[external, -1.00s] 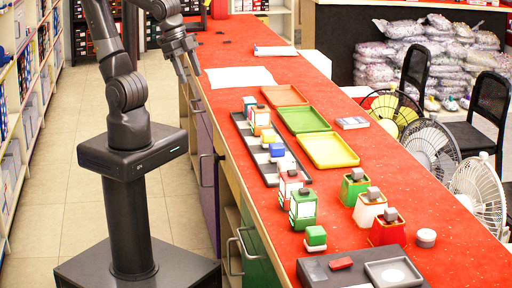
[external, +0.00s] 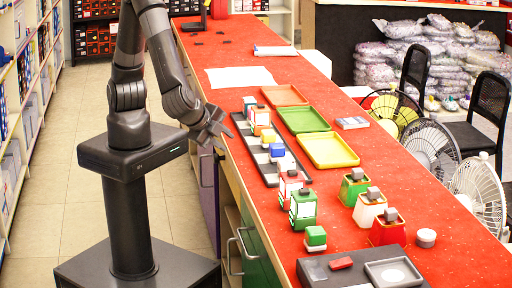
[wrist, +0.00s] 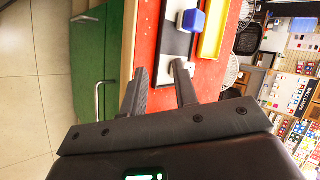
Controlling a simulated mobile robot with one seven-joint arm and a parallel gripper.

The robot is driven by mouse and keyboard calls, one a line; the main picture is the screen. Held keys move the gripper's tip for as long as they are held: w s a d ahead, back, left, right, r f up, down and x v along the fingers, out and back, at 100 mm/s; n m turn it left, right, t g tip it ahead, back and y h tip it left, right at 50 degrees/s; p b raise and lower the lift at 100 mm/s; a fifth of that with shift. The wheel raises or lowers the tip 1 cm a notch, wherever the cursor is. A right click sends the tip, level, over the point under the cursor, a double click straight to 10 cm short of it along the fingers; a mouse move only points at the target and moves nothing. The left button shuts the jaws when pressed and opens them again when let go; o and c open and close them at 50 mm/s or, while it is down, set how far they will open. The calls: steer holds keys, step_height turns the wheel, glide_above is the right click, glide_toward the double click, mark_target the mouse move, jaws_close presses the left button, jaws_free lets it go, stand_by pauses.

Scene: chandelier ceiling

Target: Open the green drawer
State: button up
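The green drawer front (external: 259,259) is set in the near side of the red-topped counter, low at the bottom middle of the external view. A pale bar handle (external: 241,242) shows at its left. In the wrist view, a green front (wrist: 90,62) fills the upper left, with a metal handle (wrist: 98,100) standing off it and another handle (wrist: 84,18) higher up. I see no gap around the green front. My gripper (external: 214,140) is beside the counter edge, above and farther back than the green drawer. In the wrist view its fingers (wrist: 160,88) are apart and empty, touching no handle.
The counter (external: 234,50) holds a dark tray, coloured trays (external: 327,150), small bottles and boxes along its near half. A purple front (external: 206,170) lies below my gripper. Tiled floor (external: 174,215) is free left of the counter; shelves line the far left.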

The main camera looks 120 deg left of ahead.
steer(key=w+d+f+m+t+y, duration=0.3)
steer(key=w+d+f+t, duration=0.15)
steer(key=d+f, duration=0.5)
steer(key=m+t+h, duration=0.1)
steer(key=m+t, duration=0.2)
steer(key=t, duration=0.2)
glide_toward(243, 242)
steer(key=shift+g, duration=0.25)
steer(key=x, duration=1)
steer(key=shift+a+f, duration=0.1)
steer(key=shift+f, duration=0.05)
jaws_close()
